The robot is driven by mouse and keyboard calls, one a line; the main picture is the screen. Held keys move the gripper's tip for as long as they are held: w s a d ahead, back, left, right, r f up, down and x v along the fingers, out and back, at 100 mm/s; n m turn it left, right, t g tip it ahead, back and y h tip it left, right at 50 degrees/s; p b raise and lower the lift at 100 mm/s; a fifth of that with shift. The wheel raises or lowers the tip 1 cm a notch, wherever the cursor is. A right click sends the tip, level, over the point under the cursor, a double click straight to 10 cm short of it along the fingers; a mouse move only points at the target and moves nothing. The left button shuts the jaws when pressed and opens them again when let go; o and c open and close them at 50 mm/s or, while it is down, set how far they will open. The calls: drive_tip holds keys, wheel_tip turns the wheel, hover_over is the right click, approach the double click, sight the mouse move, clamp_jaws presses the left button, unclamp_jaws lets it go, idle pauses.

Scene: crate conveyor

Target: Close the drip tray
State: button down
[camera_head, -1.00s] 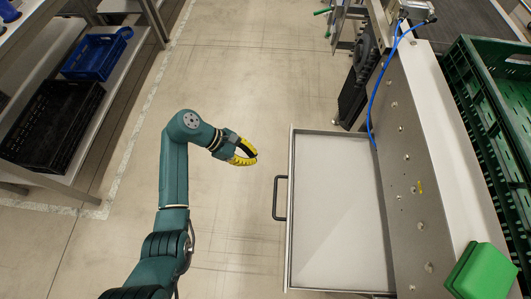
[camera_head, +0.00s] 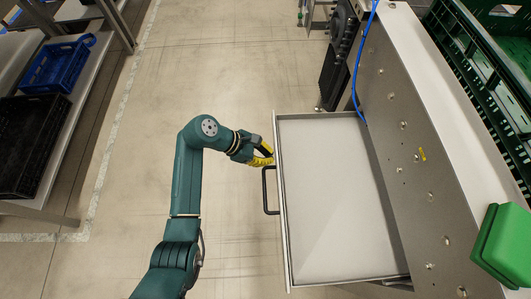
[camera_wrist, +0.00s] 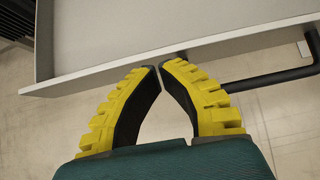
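The drip tray (camera_head: 335,200) is pulled out from the side of the grey machine frame. It is shallow, pale inside and looks empty. Its dark bar handle (camera_head: 265,192) is on the left-hand front wall and also shows in the wrist view (camera_wrist: 272,78). My gripper (camera_head: 271,156), with yellow ribbed fingers, is at the tray's front wall, just beyond the handle's far end. In the wrist view my fingertips (camera_wrist: 160,66) are nearly together, with nothing between them. They are close to the front wall (camera_wrist: 130,73); I cannot tell whether they touch it.
The machine frame (camera_head: 410,130) stands right of the tray, with a green block (camera_head: 505,245) and green crates (camera_head: 470,60). A shelf at left holds a blue crate (camera_head: 58,65) and a black crate (camera_head: 30,135). The floor between (camera_head: 130,200) is clear.

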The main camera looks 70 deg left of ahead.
sight(350, 158)
drive_tip(key=w+d+p, duration=0.1)
drive_tip(key=w+p, duration=0.1)
drive_tip(key=w, duration=0.1)
drive_tip(key=w+d+p, duration=0.1)
drive_tip(key=w+p, duration=0.1)
drive_tip(key=w, duration=0.1)
drive_tip(key=w+d+p, duration=0.2)
drive_tip(key=w, duration=0.1)
drive_tip(key=shift+w+r+p, duration=0.25)
drive_tip(key=shift+w+p, duration=0.15)
drive_tip(key=w+d+b, duration=0.1)
drive_tip(key=w+d, duration=0.1)
drive_tip(key=w, duration=0.3)
drive_tip(key=w+d+b, duration=0.1)
drive_tip(key=w+b, duration=0.1)
drive_tip(key=w, duration=0.3)
drive_tip(key=w+d+f+b, duration=0.1)
drive_tip(key=w+d, duration=0.1)
drive_tip(key=w, duration=0.3)
drive_tip(key=shift+d+b, duration=0.35)
drive_tip(key=shift+w+d+r, duration=0.15)
drive_tip(key=shift+w, duration=0.2)
